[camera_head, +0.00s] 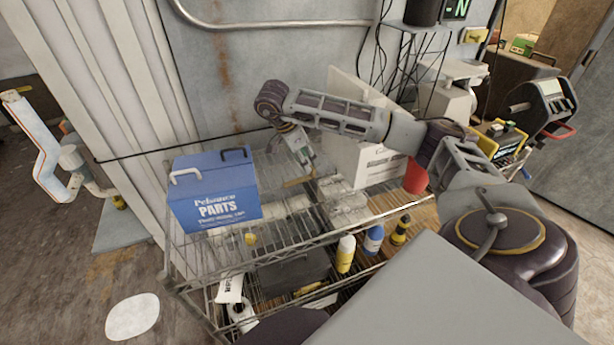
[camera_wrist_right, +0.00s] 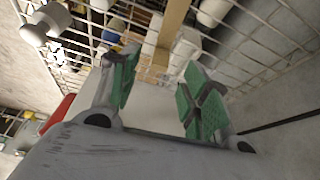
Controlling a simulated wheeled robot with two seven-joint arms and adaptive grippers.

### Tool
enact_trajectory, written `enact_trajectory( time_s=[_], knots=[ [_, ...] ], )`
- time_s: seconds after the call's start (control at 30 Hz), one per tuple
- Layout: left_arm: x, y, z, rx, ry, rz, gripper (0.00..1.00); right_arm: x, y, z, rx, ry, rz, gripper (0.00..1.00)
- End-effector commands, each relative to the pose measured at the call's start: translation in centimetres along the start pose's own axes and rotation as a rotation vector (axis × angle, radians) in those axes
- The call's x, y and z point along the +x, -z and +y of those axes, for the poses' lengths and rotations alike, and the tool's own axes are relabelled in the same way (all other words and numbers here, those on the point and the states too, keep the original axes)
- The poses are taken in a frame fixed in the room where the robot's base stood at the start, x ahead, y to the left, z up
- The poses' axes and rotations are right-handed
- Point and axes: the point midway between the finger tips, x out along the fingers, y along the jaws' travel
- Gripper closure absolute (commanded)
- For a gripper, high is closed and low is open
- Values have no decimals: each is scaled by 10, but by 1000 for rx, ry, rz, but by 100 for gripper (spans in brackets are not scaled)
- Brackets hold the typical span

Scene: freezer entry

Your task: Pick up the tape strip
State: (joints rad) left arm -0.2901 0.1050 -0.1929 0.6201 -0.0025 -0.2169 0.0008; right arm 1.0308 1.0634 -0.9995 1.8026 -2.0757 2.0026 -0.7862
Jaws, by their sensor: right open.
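A tan strip, which looks like the tape strip (camera_head: 297,181), lies on the upper wire shelf just beneath my right gripper (camera_head: 304,162). In the right wrist view, the tan strip (camera_wrist_right: 174,28) runs lengthwise beyond the gap between the green-padded fingertips of the right gripper (camera_wrist_right: 158,58). The fingers are open and apart, with nothing between them. The exact height of the fingertips above the strip is hard to tell. My left gripper is not in view.
A blue parts box (camera_head: 214,195) stands left on the wire rack (camera_head: 290,238). A white box (camera_head: 372,165) stands to the right, close to my forearm. A red rounded object (camera_head: 415,178) is by the arm. Several bottles, including a blue one (camera_head: 373,240), stand lower down.

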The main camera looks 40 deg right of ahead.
Motion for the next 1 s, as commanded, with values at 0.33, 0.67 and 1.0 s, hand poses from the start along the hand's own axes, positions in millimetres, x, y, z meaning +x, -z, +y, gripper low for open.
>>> enact_trajectory(
  time_s=[0.33,0.67,1.0],
  knots=[
    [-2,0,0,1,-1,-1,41,6,1,0,0,-2,1,54],
    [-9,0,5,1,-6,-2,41,40,1,0,0,-2,1,54],
    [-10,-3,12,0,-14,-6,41,52,1,0,0,0,0,54]
  ],
)
